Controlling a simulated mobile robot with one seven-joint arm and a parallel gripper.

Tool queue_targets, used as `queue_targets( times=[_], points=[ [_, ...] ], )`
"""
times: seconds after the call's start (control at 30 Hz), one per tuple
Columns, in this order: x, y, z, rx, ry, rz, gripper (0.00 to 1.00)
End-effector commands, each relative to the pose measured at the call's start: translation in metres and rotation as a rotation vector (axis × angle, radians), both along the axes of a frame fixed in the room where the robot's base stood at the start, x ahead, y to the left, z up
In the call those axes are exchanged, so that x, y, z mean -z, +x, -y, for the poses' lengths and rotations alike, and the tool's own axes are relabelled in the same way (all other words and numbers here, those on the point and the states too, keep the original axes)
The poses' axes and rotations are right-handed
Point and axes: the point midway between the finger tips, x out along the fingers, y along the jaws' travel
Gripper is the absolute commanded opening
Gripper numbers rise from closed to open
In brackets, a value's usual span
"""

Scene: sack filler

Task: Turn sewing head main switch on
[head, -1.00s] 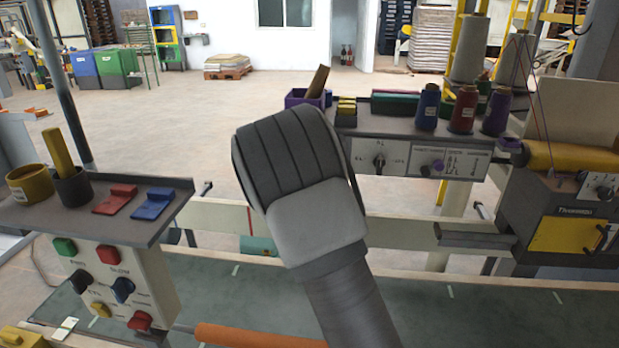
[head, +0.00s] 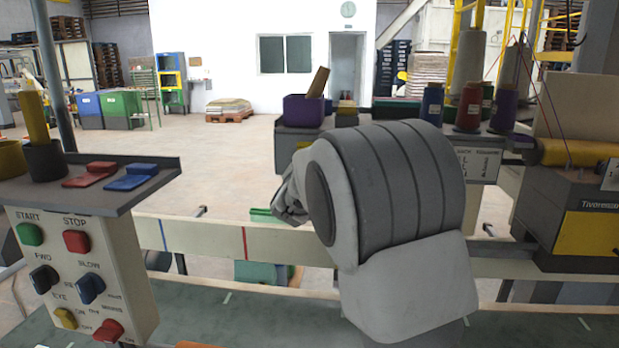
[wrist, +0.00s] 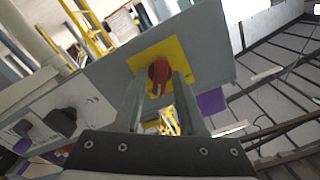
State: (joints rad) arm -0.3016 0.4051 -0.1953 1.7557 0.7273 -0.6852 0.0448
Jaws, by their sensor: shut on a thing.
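A red rotary switch (wrist: 159,70) sits on a yellow square plate (wrist: 188,51), which is fixed to a grey box face (wrist: 222,43) in the wrist view. My gripper (wrist: 158,86) is shut on the red switch, with one finger on each side of it. The switch handle points roughly along the fingers. Its on and off marks cannot be read. In the head view my arm hides the switch and most of the front panel below the thread spools.
Two dark knobs (wrist: 62,122) are on a pale panel at the left of the wrist view. In the head view, a button box (head: 95,270) stands at left, a purple bin (head: 303,110) and thread spools (head: 469,107) stand behind my arm, and a yellow-fronted machine (head: 590,235) is at right.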

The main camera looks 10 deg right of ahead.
Motion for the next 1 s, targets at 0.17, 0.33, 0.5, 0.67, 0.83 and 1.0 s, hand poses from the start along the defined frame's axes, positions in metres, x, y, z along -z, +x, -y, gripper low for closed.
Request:
queue_targets(
  times=[0.17,0.33,0.5,0.67,0.83,1.0],
  points=[
    [0.0026,-0.0002,0.0007,0.001,0.107,0.036,0.00],
    [0.0021,-0.0001,0.0004,0.000,0.176,0.057,0.00],
    [0.0012,-0.0002,0.0004,-0.001,0.212,0.068,0.00],
    [0.0006,-0.0002,0.0003,0.000,0.226,0.072,0.00],
    [0.0003,-0.0002,0.0004,0.000,0.228,0.072,0.00],
    [0.0004,-0.0002,0.0003,0.000,0.227,0.072,0.00]
  ],
)
